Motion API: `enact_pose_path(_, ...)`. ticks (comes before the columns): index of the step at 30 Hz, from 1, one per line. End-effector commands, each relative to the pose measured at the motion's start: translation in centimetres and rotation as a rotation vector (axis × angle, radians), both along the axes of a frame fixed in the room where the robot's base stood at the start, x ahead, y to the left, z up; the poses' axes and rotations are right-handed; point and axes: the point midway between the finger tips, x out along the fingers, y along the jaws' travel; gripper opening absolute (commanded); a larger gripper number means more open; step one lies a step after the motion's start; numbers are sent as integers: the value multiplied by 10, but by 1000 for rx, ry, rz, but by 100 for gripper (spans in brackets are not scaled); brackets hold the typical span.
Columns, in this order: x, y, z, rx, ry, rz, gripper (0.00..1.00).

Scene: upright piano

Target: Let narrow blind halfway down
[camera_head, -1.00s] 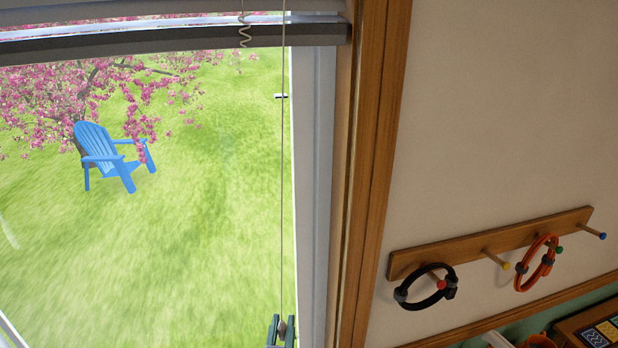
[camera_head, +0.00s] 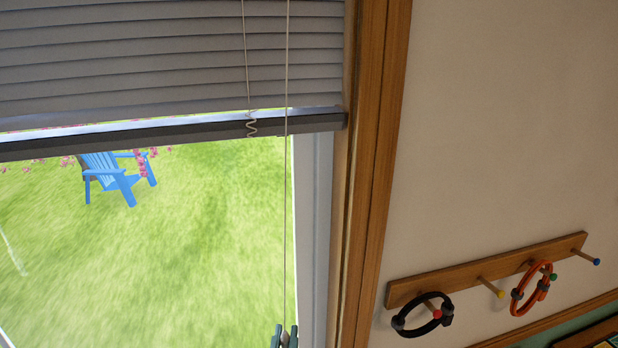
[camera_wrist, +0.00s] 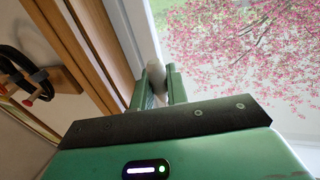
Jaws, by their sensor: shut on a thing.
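The grey slatted blind (camera_head: 170,60) covers the upper part of the window in the head view. Its dark bottom rail (camera_head: 170,135) is a little above mid-frame and slopes slightly. A thin pull cord (camera_head: 286,200) hangs straight down in front of the blind to my gripper (camera_head: 285,338), at the bottom edge of the head view. In the wrist view my gripper (camera_wrist: 157,88) is shut on the pale cord knob (camera_wrist: 155,74), held between its green fingers. A second cord (camera_head: 246,80) with a curly end hangs by the rail.
The wooden window frame (camera_head: 370,170) stands right of the cord. On the wall, a peg rack (camera_head: 460,277) holds a black ring (camera_head: 402,325) and an orange ring (camera_head: 517,297). A blue chair (camera_head: 115,178) is outside on the grass.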

Motion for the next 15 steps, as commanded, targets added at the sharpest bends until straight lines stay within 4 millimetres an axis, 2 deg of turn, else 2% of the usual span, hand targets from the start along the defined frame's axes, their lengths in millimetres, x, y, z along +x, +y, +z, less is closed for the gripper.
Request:
enact_pose_path(9, 8, -30, 1, 0, 5, -1, 0)
enact_pose_path(15, 10, -39, -1, 2, 3, 0, 0)
